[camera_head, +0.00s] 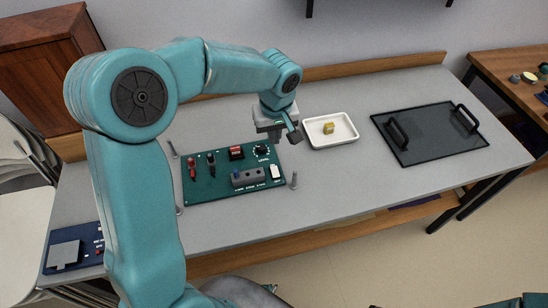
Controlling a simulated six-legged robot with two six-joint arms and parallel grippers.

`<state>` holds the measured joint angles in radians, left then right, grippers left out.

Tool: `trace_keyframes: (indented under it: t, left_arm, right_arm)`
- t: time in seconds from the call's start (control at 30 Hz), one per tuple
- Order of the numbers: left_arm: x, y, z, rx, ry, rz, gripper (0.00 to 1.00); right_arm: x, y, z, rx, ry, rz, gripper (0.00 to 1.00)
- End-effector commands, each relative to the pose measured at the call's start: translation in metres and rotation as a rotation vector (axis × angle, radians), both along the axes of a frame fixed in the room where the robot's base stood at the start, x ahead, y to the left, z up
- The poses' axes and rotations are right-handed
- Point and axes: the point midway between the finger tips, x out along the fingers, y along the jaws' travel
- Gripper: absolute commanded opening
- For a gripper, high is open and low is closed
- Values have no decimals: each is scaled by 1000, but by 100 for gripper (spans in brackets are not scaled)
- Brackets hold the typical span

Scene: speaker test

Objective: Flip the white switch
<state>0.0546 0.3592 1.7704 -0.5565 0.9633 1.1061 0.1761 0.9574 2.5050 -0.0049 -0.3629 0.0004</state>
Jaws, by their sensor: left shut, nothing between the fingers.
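A green circuit panel (222,190) lies on the grey table. A small white switch (277,171) sits near the panel's right edge, in plain view. Whether it is up or down is too small to tell. My left gripper (288,136) is shut and empty. In the picture it appears just above the panel's far right corner, beyond the white switch and apart from it. My right gripper is not in view.
The panel also carries a black dial (261,150), a red switch (236,152), red and black plugs and a grey block (247,177). Short posts stand around it. A white tray (345,141) with a yellow block and a dark handled tray (425,150) lie to the right.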

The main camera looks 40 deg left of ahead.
Motion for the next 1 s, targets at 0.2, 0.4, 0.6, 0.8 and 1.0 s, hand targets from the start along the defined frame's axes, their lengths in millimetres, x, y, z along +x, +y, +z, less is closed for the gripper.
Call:
trace_keyframes:
  t: [0.2,0.4,0.6,0.8,1.0]
  left_arm:
    - [2,3,-21,0,6,1,0]
    - [8,7,-63,0,6,-1,0]
    - [13,11,-104,-1,5,-1,0]
    - [16,14,-130,-2,3,-1,0]
    - [17,15,-139,-2,1,0,0]
  right_arm:
    - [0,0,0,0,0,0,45]
    - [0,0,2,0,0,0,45]
    - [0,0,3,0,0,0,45]
    - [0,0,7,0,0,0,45]
    - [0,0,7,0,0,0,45]
